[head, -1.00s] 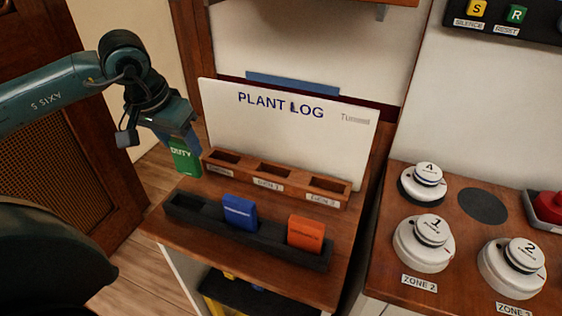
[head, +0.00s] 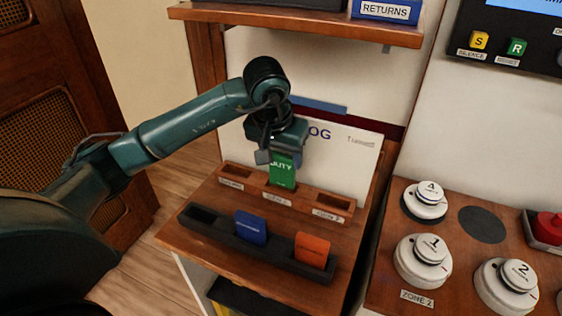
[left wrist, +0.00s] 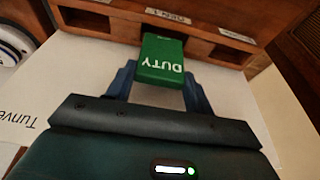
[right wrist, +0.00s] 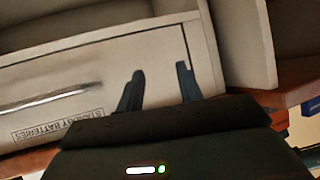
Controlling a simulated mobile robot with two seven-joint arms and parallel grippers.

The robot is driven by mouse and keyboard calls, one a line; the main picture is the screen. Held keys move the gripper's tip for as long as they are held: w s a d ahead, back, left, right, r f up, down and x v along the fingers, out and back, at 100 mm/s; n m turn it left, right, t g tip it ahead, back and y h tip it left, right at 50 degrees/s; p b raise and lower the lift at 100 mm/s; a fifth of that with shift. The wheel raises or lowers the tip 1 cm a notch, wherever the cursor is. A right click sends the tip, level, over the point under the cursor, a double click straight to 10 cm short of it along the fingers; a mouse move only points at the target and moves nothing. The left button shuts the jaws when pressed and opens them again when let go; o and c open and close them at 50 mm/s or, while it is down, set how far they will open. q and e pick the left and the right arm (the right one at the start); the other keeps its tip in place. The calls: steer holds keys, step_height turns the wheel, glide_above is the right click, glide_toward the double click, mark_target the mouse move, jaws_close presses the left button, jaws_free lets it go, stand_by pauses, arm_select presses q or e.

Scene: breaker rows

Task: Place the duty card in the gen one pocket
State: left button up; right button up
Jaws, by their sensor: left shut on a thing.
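The green duty card (head: 283,172) is upright in the grip of my left gripper (head: 283,150). In the head view its lower end is at the middle pocket of the brown wooden rack (head: 230,174). The label under that pocket reads like GEN 1. In the left wrist view the card (left wrist: 161,58) sits between the two fingers (left wrist: 160,85), with its far end at the rack (left wrist: 205,50). I cannot tell how deep the card is in the pocket. My right gripper (right wrist: 158,88) is open and empty, facing a white drawer front marked STANDBY BATTERIES.
A black tray (head: 282,255) in front of the rack holds a blue card (head: 251,228) and an orange card (head: 312,249). The PLANT LOG board (head: 350,160) stands behind. Zone detectors (head: 423,262) are on the right counter. A shelf (head: 300,22) overhangs above.

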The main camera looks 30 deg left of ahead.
mark_target(281, 165)
arm_select(q)
step_height(281, 165, down, 3)
stand_by(0.3)
steer(key=shift+f, duration=0.2)
steer(key=o, duration=1)
steer(key=shift+c, duration=0.2)
steer(key=shift+r, duration=0.1)
steer(key=shift+r, duration=0.15)
steer(key=v, duration=1.2)
